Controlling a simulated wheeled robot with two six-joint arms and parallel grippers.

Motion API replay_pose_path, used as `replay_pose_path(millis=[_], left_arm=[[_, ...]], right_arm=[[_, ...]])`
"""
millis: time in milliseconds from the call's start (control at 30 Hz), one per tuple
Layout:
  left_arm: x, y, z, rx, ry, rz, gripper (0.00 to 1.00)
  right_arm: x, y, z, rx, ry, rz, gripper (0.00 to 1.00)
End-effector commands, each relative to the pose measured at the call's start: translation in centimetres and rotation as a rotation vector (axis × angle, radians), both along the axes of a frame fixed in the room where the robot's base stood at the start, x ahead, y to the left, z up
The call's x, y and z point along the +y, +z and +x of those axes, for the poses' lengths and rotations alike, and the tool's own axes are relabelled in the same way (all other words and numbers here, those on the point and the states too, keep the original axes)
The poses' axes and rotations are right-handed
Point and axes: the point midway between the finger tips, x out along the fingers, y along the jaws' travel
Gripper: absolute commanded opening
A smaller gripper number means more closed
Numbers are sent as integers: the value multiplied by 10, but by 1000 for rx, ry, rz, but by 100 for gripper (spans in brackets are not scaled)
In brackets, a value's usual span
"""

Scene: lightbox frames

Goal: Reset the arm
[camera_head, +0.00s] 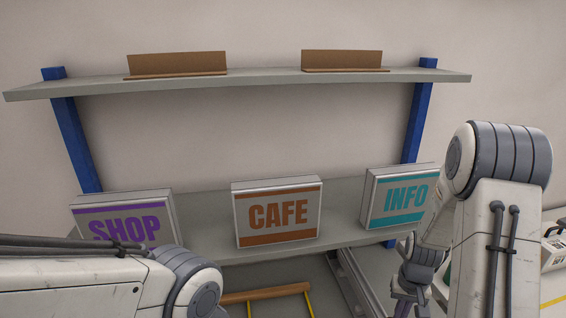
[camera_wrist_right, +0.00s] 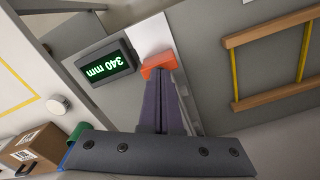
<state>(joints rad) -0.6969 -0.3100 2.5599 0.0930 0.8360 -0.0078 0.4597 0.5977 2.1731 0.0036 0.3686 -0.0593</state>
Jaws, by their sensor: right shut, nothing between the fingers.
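My right gripper shows in the right wrist view (camera_wrist_right: 165,100), its two dark fingers pressed together with nothing between them. Past its fingertips is a small orange-red block (camera_wrist_right: 158,62) on a pale strip; I cannot tell whether the fingers touch it. In the head view my right arm (camera_head: 495,200) stands at the right, with its wrist low beside the INFO lightbox (camera_head: 403,200). My left arm (camera_head: 90,285) comes in at the lower left, in front of the SHOP lightbox (camera_head: 125,219); its gripper is out of view. The CAFE lightbox (camera_head: 277,215) stands upright between the other two.
The lightboxes stand on the lower shelf (camera_head: 210,205). The upper shelf (camera_head: 260,82) holds two brown ledges (camera_head: 177,63). A display (camera_wrist_right: 105,64) reads 340 mm. A wooden frame with yellow rods (camera_wrist_right: 270,60) lies beside it. A cardboard box (camera_wrist_right: 35,148) is at lower left.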

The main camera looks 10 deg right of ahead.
Motion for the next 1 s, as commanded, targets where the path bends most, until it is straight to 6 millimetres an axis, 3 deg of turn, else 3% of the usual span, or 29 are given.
replay_pose_path(millis=[133,233,400,500,700,833,1000], left_arm=[[0,-25,0,0,2,0,50],[0,-42,0,0,3,0,50],[0,-68,0,1,6,0,50],[0,-81,0,1,7,0,50],[0,-96,0,1,9,0,50],[0,-98,0,1,9,0,50],[0,-97,0,1,9,0,50]], right_arm=[[77,23,11,-22,192,0,0],[141,42,-2,-33,358,8,0],[231,65,-58,-45,638,32,0],[264,73,-100,-49,788,48,0],[289,77,-161,-48,990,73,0],[294,79,-176,-45,1036,80,0],[294,80,-178,-44,1040,80,0]])
